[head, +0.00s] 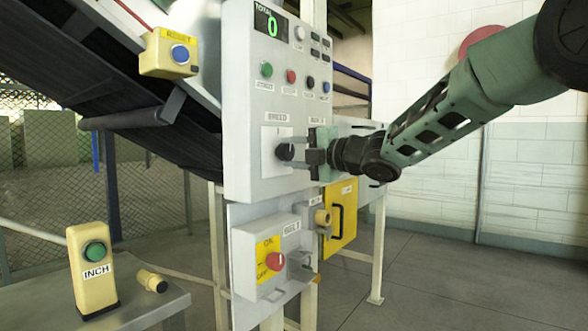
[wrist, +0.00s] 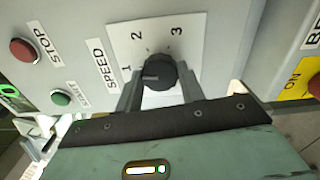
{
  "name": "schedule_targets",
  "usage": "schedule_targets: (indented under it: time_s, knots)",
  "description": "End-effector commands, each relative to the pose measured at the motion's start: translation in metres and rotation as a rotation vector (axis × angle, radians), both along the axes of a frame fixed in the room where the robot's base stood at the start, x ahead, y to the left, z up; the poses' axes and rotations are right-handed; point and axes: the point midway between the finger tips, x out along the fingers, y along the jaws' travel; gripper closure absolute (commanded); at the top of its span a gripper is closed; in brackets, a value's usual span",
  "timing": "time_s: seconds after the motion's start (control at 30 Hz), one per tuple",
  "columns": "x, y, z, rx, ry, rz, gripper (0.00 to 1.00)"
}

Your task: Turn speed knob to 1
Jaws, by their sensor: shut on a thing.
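The black speed knob (head: 285,152) sits on a white plate on the grey control panel (head: 245,90), under a SPEED label. In the wrist view the knob (wrist: 160,72) is ringed by the numbers 1, 2 and 3. Its pale pointer line faces left in that view, close to the 1 (wrist: 126,69). My gripper (head: 303,155) reaches the knob from the right. In the wrist view its fingers (wrist: 160,92) are shut on the knob, one on each side. The fingertip contact is partly hidden.
A green start button (head: 267,69) and red stop button (head: 291,76) sit above the knob. A yellow-and-red switch (head: 274,260) is on a box below. A yellow door (head: 342,215) hangs below my gripper. A conveyor rises at left, and an INCH button box (head: 93,265) stands on a table.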

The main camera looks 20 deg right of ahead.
Motion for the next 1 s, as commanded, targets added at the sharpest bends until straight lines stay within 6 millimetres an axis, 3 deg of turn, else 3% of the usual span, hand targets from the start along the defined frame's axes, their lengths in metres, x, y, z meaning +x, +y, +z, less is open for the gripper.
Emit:
schedule_targets:
  time_s: [0.33, 0.87, 0.9, 0.97, 1.0]
  knots:
    - [0.0, 0.0002, -0.0028, -0.112, -0.077, 0.001, 0.84]
    - [0.0002, 0.0001, -0.0016, -0.131, -0.09, 0.0, 0.84]
    - [0.0002, 0.0001, -0.0016, -0.131, -0.091, 0.0, 0.56]
    - [0.0001, 0.0002, -0.0015, -0.13, -0.09, 0.0, 0.4]
    - [0.0001, 0.0001, -0.0014, -0.13, -0.09, 0.0, 0.4]
